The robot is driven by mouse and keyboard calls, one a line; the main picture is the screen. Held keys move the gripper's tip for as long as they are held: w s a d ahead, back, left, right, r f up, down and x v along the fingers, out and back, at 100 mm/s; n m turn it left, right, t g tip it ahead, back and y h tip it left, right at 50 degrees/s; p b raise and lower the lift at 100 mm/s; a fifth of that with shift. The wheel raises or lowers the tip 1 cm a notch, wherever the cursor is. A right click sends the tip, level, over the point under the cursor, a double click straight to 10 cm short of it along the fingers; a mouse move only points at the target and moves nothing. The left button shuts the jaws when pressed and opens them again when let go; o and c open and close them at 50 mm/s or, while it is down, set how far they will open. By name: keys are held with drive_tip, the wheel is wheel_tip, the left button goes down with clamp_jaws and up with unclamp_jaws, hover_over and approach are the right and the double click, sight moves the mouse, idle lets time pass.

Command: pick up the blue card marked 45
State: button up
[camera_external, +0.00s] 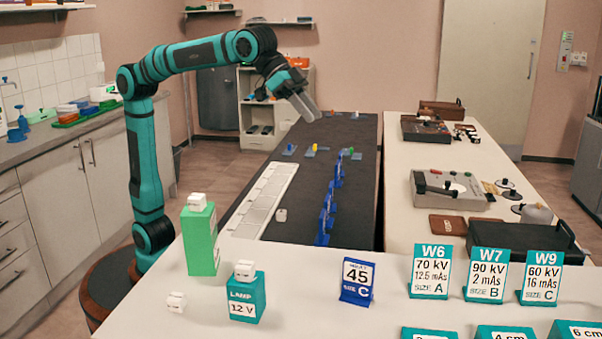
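The blue card marked 45 (357,282) stands upright on the near white table, with a white face reading 45 and a C on its blue lower part. My gripper (306,106) is far behind it and higher, raised above the dark table. Its grey fingers point down to the right and look close together from this angle. I cannot tell whether they are open or shut. I see nothing clearly held between them.
Teal cards W6 (431,271), W7 (487,275) and W9 (540,278) stand right of the blue card. A teal lamp box (246,298) and a green block (200,240) stand left. Blue cards (327,215) line the dark table (300,210). The white table is clear around the blue card.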

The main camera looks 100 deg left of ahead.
drive_tip(key=w+d+f+g, duration=0.1)
drive_tip(key=w+d+f, duration=0.15)
drive_tip(key=d, duration=0.45)
drive_tip(key=w+d+f+g, duration=0.1)
drive_tip(key=w+d+f, duration=0.1)
drive_tip(key=w+d, duration=0.3)
drive_tip(key=g+y, duration=0.2)
approach(365, 298)
drive_tip(key=shift+m, duration=0.3)
drive_tip(key=x, duration=0.5)
drive_tip(key=shift+w+a+f, duration=0.1)
drive_tip(key=shift+a+f, duration=0.25)
clamp_jaws()
